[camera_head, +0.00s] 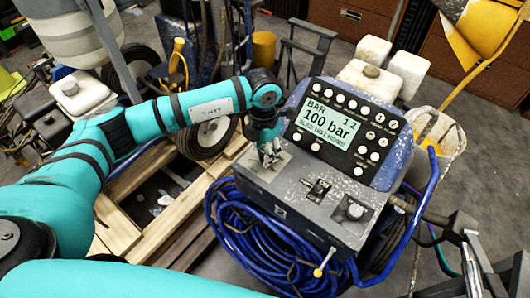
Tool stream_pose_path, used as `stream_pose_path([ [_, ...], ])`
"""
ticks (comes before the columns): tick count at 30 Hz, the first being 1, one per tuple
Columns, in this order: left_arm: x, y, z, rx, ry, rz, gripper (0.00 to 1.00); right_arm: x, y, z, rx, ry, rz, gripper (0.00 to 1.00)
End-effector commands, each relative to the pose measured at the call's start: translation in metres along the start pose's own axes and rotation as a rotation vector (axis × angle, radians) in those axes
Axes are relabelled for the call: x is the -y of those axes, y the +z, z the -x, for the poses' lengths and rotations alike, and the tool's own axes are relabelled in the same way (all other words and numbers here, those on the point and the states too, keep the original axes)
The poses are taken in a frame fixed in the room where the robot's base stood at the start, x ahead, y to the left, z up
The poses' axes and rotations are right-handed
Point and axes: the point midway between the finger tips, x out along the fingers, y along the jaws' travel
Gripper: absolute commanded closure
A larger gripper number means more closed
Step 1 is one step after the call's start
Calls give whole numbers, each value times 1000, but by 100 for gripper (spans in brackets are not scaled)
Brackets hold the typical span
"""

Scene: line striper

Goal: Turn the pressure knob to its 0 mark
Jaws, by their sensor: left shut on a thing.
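The grey control panel (258,180) of the line striper carries a tilted display (331,122) that reads 100 bar. My left gripper (270,154) comes down from above onto the left part of this panel. Its fingers are shut on what looks like the pressure knob, on a pale plate. The fingers hide most of the knob, so I cannot read its pointer or marks. A black switch (319,187) sits to the right of the fingers.
A coiled blue hose (258,245) hangs in front of the panel. A blue tube handle (424,208) and dark metal fittings stand on the right. A white bucket (440,140) and white canisters are behind. Wooden boards (128,222) lie at left.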

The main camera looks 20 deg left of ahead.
Motion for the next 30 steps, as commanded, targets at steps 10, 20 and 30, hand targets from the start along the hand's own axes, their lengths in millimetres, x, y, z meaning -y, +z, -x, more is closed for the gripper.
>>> stream_pose_path([
  [10,0,0,0,12,0,329,100,-2,1,-6,1,2,0,100],
  [20,0,0,1,20,-1,620,100,-2,1,-8,1,2,0,100],
  [30,0,0,1,28,0,812,100,-2,1,-9,1,2,1,100],
])
